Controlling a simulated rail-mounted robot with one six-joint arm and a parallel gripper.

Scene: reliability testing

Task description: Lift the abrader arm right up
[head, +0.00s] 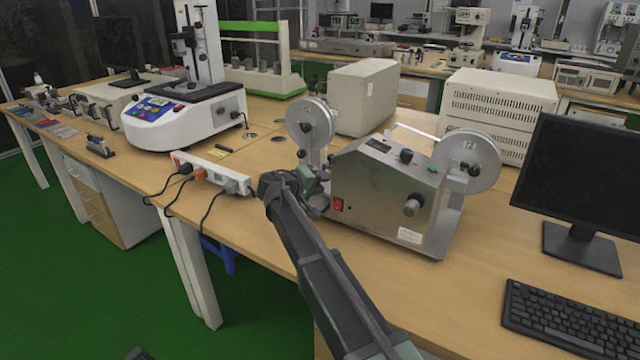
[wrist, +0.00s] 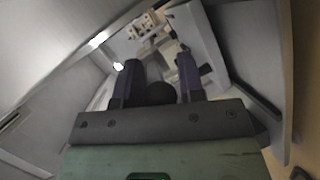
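The abrader (head: 385,190) is a silver machine with a sloped front, a red switch and a grey wheel on each side, standing on the wooden bench. Its arm cannot be picked out surely in the head view. My gripper (head: 306,184) is at the machine's left end, below the left wheel (head: 310,121); my own arm partly covers this area. In the wrist view, my gripper (wrist: 157,66) has its two dark fingers apart. A dark rounded shape (wrist: 156,94) shows between them near the palm; I cannot tell whether it touches them. Grey metal panels (wrist: 50,70) surround the fingers.
A white power strip (head: 212,174) with plugged cables lies left of my gripper. A monitor (head: 580,180) and keyboard (head: 572,318) stand to the right. Beige boxes (head: 364,96) are behind the machine.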

